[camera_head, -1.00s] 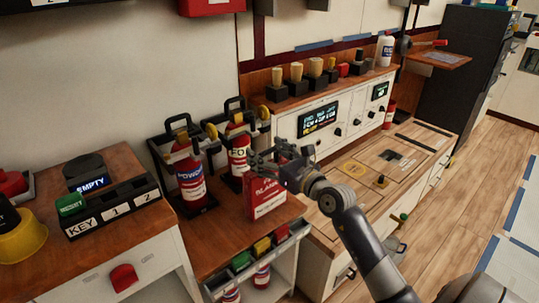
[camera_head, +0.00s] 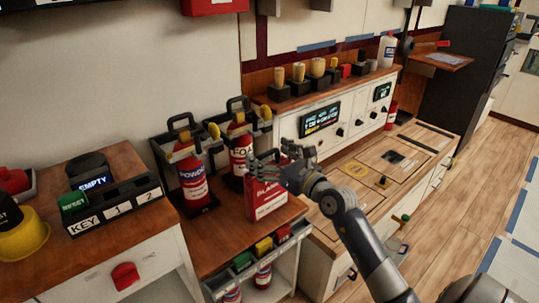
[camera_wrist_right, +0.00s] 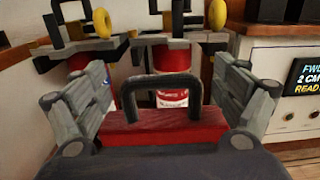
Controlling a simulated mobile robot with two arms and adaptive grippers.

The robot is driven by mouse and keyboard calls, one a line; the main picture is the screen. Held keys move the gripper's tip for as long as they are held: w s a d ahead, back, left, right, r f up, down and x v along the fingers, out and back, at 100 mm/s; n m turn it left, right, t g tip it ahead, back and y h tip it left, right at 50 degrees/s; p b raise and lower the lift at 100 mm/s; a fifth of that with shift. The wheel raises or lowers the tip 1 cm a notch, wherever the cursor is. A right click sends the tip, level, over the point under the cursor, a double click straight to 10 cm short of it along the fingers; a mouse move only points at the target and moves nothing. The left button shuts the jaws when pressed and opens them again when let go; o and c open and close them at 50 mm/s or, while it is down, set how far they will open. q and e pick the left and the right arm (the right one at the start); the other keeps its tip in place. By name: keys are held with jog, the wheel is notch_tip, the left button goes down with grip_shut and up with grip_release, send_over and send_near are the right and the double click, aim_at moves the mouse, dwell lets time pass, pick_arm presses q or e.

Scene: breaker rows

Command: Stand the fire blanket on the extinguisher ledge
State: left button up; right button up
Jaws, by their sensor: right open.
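The fire blanket is a red box (camera_head: 262,203) with white lettering and a dark top handle (camera_wrist_right: 162,88). It stands upright on the wooden ledge (camera_head: 222,237), in front of the extinguishers. My right gripper (camera_head: 268,163) is at its top. In the right wrist view the open fingers (camera_wrist_right: 160,105) are spread on either side of the handle, with gaps to it. A powder extinguisher (camera_head: 191,178) and a foam extinguisher (camera_head: 238,150) stand in black racks behind. My left gripper is not in view.
A white panel with a display (camera_head: 319,118) stands to the right. Small coloured blocks (camera_head: 263,246) line the ledge's front tray. Bare wood lies left of the blanket.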

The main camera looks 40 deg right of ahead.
jog(key=shift+s+r, duration=0.1)
jog(key=shift+r, duration=0.1)
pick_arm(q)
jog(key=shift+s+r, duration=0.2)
pick_arm(e)
jog(key=s, duration=1.1)
jog(key=shift+s+d, duration=0.4)
jog(key=shift+d, duration=0.05)
